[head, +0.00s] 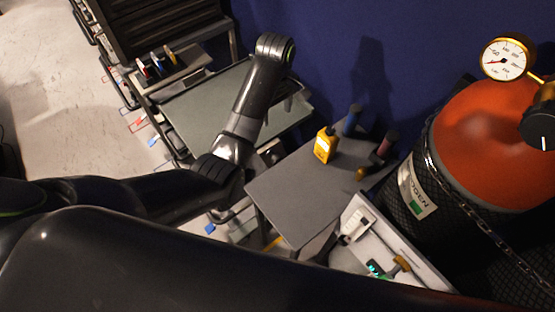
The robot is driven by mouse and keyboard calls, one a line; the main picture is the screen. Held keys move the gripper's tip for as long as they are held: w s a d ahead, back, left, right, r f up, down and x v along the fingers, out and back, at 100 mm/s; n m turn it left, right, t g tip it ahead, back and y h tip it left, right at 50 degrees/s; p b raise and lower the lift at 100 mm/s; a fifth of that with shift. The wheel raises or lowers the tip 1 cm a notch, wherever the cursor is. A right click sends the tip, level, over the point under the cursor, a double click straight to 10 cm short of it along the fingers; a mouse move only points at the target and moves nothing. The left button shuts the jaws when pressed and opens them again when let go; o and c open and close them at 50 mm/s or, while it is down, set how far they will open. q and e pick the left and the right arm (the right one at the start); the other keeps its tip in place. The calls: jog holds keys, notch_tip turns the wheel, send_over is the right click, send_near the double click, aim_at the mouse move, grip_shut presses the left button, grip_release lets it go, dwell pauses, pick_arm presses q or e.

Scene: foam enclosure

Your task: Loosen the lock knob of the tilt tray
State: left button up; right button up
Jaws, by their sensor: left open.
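A grey-green tray-like surface (200,112) with a dark rim stands left of centre, by the dark cabinet. It looks like the tilt tray, but I cannot tell its tilt. I cannot make out a lock knob on it; my left arm covers part of its right side. My left arm comes in from the left, bends near the tray's front right corner and reaches up across it to a rounded end. The left gripper is open; its fingers are hard to make out against the dark arm and tray. My right gripper is not in view.
A grey table (300,195) holds a yellow device (325,145) and several small tools. A red-topped cylinder (490,140) with a gauge (506,57) and chain stands at right. A white-sided box (412,262) sits below the table. Open floor (40,75) lies at left.

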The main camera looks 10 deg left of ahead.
pick_arm(q)
jog(key=b, duration=0.5)
send_over(277, 157)
notch_tip(277, 157, down, 6)
notch_tip(277, 157, down, 18)
jog(key=b, duration=0.3)
jog(key=shift+f, duration=0.2)
jog(key=shift+c, duration=0.3)
